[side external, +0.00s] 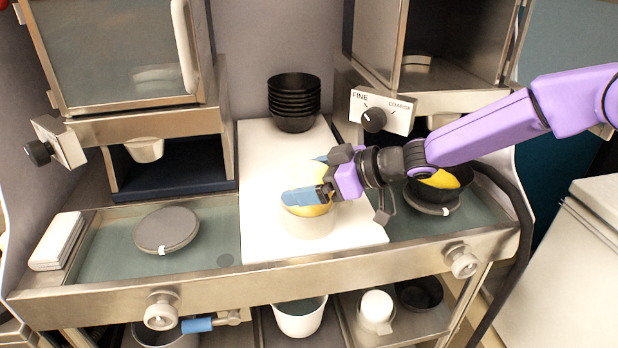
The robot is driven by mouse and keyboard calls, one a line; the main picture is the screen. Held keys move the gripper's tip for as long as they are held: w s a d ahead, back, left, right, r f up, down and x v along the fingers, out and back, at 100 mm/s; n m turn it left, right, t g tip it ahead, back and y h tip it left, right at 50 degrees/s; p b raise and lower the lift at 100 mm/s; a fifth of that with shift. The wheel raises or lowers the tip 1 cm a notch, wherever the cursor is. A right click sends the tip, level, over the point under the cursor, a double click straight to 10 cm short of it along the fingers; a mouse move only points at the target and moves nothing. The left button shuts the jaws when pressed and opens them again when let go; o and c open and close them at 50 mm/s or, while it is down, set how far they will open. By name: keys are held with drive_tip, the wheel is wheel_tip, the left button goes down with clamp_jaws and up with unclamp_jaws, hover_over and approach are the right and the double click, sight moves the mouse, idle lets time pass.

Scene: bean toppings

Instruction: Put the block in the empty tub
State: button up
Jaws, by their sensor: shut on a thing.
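My gripper (312,177), with blue fingertips, is over the white board in the side external view. It is shut on a rounded yellow block (303,173), with one finger on the near side and one on the far side. The near finger hides part of the block. A pale tub (308,228) stands on the board directly under the block. I cannot tell whether the block touches the tub, and the tub's inside is hidden. Another white tub (300,320) stands on the lower shelf, and it looks empty.
A stack of black bowls (294,100) stands at the back of the white board (262,180). A black bowl with yellow contents (440,180) sits on the right scale. The left scale (167,229) is bare. Steel machines stand on both sides. The board's left part is clear.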

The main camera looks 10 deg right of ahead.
drive_tip(key=o, duration=1)
drive_tip(key=shift+c, duration=0.2)
drive_tip(key=v, duration=1.7)
drive_tip(key=shift+d, duration=0.15)
drive_tip(key=shift+d+r, duration=0.1)
